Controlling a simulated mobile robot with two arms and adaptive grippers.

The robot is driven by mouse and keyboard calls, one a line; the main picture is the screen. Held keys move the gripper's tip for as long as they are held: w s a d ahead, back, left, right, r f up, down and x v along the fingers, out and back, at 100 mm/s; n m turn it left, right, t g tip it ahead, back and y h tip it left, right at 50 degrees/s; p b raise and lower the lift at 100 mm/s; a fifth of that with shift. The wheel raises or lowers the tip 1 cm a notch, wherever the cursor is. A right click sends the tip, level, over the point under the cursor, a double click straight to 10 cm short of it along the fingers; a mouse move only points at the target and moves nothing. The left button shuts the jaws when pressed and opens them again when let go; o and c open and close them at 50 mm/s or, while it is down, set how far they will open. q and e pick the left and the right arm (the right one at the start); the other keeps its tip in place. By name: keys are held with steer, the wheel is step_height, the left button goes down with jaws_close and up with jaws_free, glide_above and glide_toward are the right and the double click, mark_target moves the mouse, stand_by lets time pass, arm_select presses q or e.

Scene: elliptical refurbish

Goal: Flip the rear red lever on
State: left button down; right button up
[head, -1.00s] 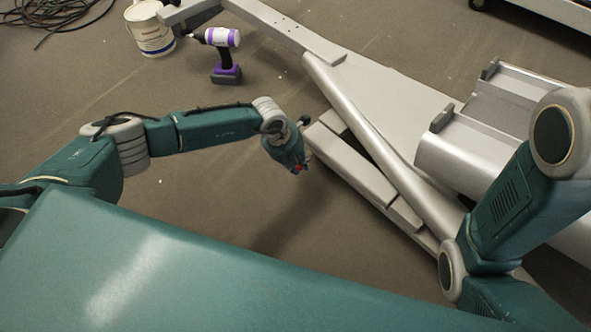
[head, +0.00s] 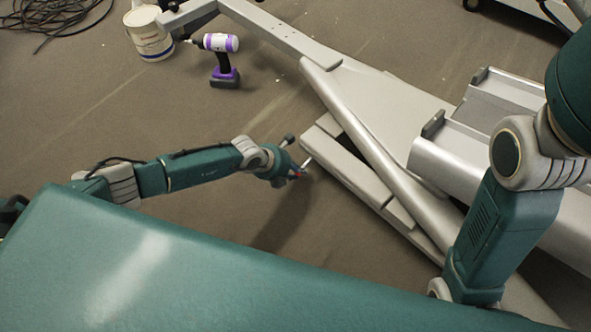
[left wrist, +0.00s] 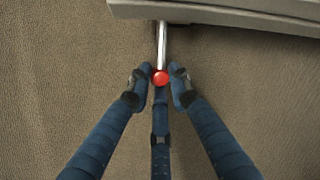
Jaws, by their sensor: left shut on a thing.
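The red lever is a silver rod with a round red knob, sticking out from the end of the grey elliptical's base. In the left wrist view the red knob (left wrist: 160,78) sits between the fingertips, and the rod (left wrist: 161,45) runs up to the grey base edge (left wrist: 225,13). My left gripper (left wrist: 157,85) is shut on the knob, with a finger on each side and a third below. In the head view my left gripper (head: 294,173) is at the rod's outer end (head: 307,162). My right gripper is out of view; only my right arm shows.
The grey elliptical frame (head: 385,95) fills the right side, close to my right arm. A purple and white drill (head: 224,72) and a white bucket (head: 148,32) stand on the floor at the back. Black cable (head: 45,20) lies at the far left.

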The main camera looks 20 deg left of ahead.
arm_select(q)
steer(key=c, duration=1.6)
jaws_free()
steer(key=shift+s+d+f, duration=0.1)
steer(key=shift+s+f, duration=0.2)
steer(key=shift+w+r, duration=0.1)
steer(key=shift+w, duration=0.05)
steer(key=v, duration=1.2)
